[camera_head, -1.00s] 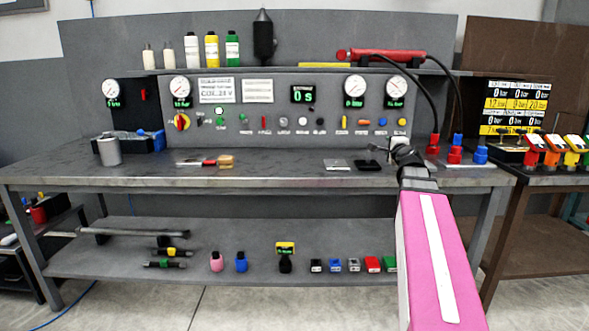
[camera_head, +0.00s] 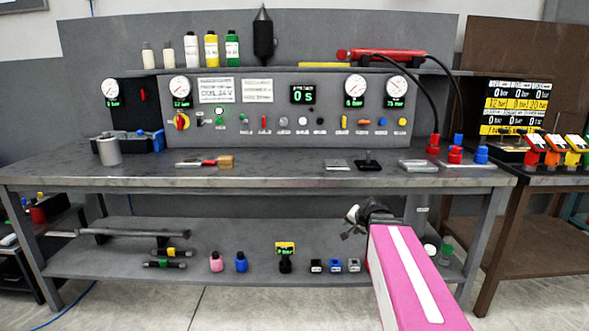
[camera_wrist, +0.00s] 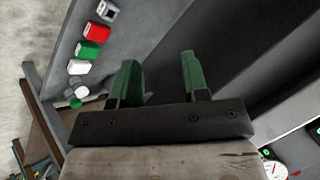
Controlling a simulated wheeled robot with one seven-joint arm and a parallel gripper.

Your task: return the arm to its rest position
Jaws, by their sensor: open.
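My pink arm reaches up from the lower right in the head view. My gripper (camera_head: 350,219) is at its far end, in front of the workbench (camera_head: 270,181), below the level of its top. The wrist view shows my gripper (camera_wrist: 160,78) with two green fingers spread apart and nothing between them. The head view shows the gripper small and dark, so its fingers are hard to make out there. My arm hides part of the lower shelf.
The lower shelf (camera_head: 200,261) holds several small blocks, including a red block (camera_wrist: 97,34) in the wrist view, and a pink bottle (camera_head: 216,262). On the benchtop are a grey cylinder (camera_head: 109,150) and a black joystick (camera_head: 367,161). Floor in front is clear.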

